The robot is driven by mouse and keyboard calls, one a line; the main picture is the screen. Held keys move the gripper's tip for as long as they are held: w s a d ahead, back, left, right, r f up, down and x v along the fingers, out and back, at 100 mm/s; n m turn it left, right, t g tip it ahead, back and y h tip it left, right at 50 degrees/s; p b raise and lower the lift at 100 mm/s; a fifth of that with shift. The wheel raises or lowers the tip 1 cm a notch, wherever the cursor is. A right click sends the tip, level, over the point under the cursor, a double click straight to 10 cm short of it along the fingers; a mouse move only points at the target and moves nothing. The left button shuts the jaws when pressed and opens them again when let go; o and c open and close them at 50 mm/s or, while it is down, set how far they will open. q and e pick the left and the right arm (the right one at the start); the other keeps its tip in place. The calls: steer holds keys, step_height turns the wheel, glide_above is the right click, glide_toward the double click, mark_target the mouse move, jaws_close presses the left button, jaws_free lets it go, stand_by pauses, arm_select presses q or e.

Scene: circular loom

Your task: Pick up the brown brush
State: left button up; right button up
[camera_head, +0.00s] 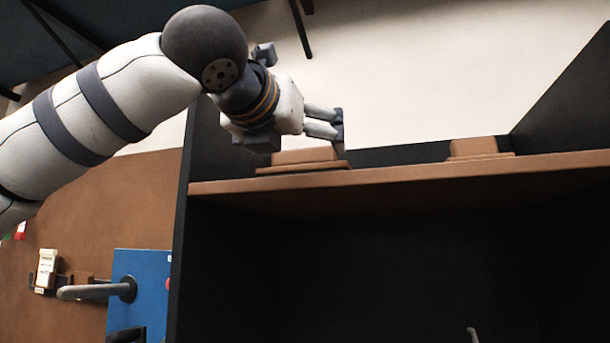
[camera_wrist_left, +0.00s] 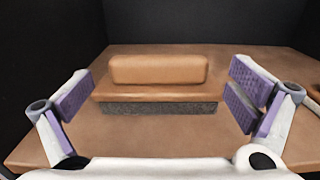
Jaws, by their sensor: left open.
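A brown brush (camera_head: 304,158) lies on the left part of the wooden shelf. In the left wrist view the brown brush (camera_wrist_left: 158,72) is centred, with a rounded handle block, a flat brown base and dark grey bristles underneath. My left gripper (camera_head: 338,131) is over the shelf, close to this brush. Its fingers are spread wide, one to each side of the brush in the wrist view, and nothing is between them in contact. A second, similar brown brush (camera_head: 474,148) lies further right on the shelf. My right gripper is not seen.
The brown shelf (camera_head: 400,180) has dark side walls (camera_head: 560,95). The left wall (camera_head: 205,145) stands close to my left arm. Bare shelf lies between the two brushes. A blue panel (camera_head: 140,280) is at lower left.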

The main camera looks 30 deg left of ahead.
mark_target(301, 150)
arm_select(q)
steer(key=x, duration=0.5)
steer(key=shift+f, duration=0.2)
steer(key=shift+s+r, duration=0.1)
steer(key=shift+s, duration=0.05)
steer(key=shift+c, duration=0.2)
steer(key=c, duration=1)
steer(key=shift+o, duration=0.2)
steer(key=shift+r, duration=0.15)
